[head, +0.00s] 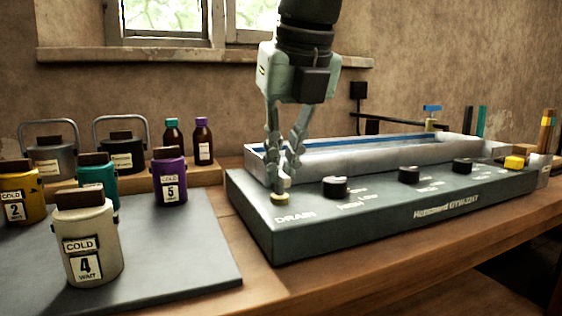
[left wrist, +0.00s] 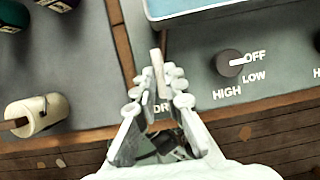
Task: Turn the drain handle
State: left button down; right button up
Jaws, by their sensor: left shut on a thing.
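The drain handle shows as a pale lever between the fingertips in the left wrist view (left wrist: 158,68). In the head view its brass-coloured base (head: 280,198) sits at the left end of the green-grey machine (head: 400,208), above the word DRAIN. My left gripper (head: 283,182) reaches down from above and is shut on the drain handle; its fingertips (left wrist: 161,88) sit on both sides of it. The fingers hide part of the handle in the head view. My right gripper is not in view.
Black knobs (head: 335,187) line the panel to the right of the handle. A long metal trough (head: 370,155) lies behind them. A cream canister marked 4 (head: 90,240) and several other canisters stand on a grey mat (head: 190,265) at left. Two brown bottles (head: 203,145) stand behind.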

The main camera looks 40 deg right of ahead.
pick_arm(q)
jog(key=shift+n, duration=0.3)
jog(key=c, duration=1.6)
grip_release()
jog(key=d+v, duration=0.1)
jog(key=v, duration=1.1)
jog(key=shift+s+a, duration=0.25)
jog(key=shift+a, duration=0.05)
